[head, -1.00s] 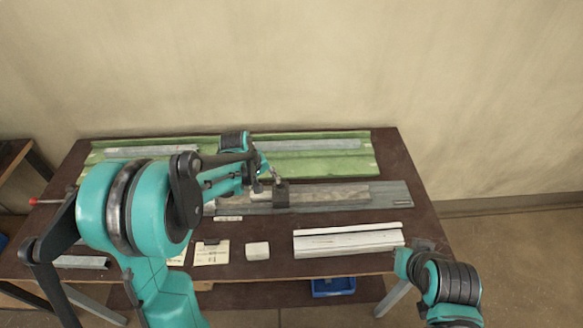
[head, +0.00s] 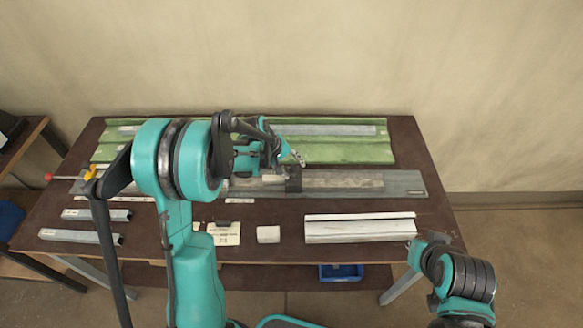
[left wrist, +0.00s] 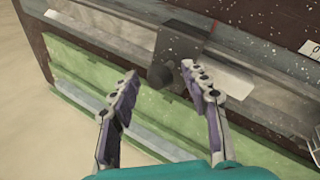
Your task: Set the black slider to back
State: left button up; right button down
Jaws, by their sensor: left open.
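The black slider (head: 293,181) sits on a long grey rail (head: 405,184) that lies across the table. The left wrist view shows the slider as a dark block (left wrist: 180,42) with a round dark knob (left wrist: 160,76) facing my gripper. My left gripper (head: 287,163) is at the slider, on its wall side in the head view. In the left wrist view its two fingers (left wrist: 160,82) are open, one on each side of the knob. I cannot tell whether either finger touches it. My right arm shows at the lower right; its fingers are not clear.
A green tray-like channel (head: 350,151) lies behind the rail along the wall side. In front are a white profile (head: 360,229), a white block (head: 268,234), a paper card (head: 224,234) and grey profile pieces (head: 80,236). A blue bin (head: 341,273) is below the table.

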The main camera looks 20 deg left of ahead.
pick_arm(q)
grip_shut()
jog(key=shift+d, duration=0.1)
jog(key=w+d, duration=0.4)
jog(key=d, duration=0.9)
jog(key=w+d, duration=0.3)
jog(key=d, duration=1.1)
jog(key=w+d, duration=0.4)
jog(key=d, duration=1)
jog(key=shift+w+b, duration=0.35)
jog(key=shift+b, duration=0.05)
jog(key=shift+w+d, duration=0.15)
jog(key=shift+d, duration=0.4)
